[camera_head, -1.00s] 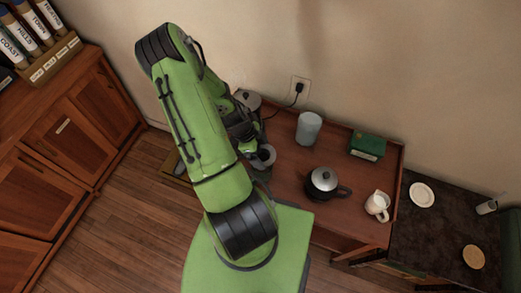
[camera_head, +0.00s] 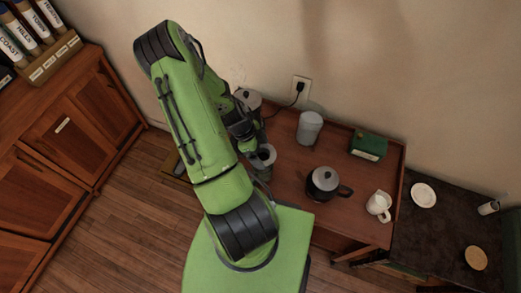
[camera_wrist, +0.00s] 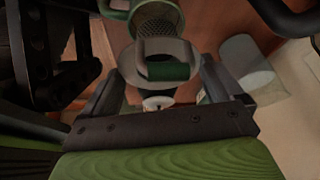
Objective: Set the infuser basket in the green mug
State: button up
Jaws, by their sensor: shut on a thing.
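The infuser basket (camera_wrist: 155,26) shows at the top of the wrist view as a metal mesh cup with a pale grey rim and a green tab. My gripper (camera_wrist: 160,82) is shut on the basket at its tab side. In the head view my gripper (camera_head: 247,133) is partly hidden by my green arm, above the left end of the wooden table.
A dark counter with a white plate (camera_head: 422,195) is at right.

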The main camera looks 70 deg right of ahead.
aim_at(260, 155)
jog(key=shift+f+b, duration=0.25)
jog(key=shift+b, duration=0.1)
dwell(0.3)
jog(key=shift+f+b, duration=1.3)
jog(key=shift+b, duration=0.15)
jog(key=shift+f+b, duration=0.75)
jog(key=shift+b, duration=0.15)
jog(key=shift+f+b, duration=0.35)
jog(key=shift+b, duration=0.1)
jog(key=shift+f+b, duration=0.65)
jog(key=shift+b, duration=0.15)
jog(key=o, duration=1)
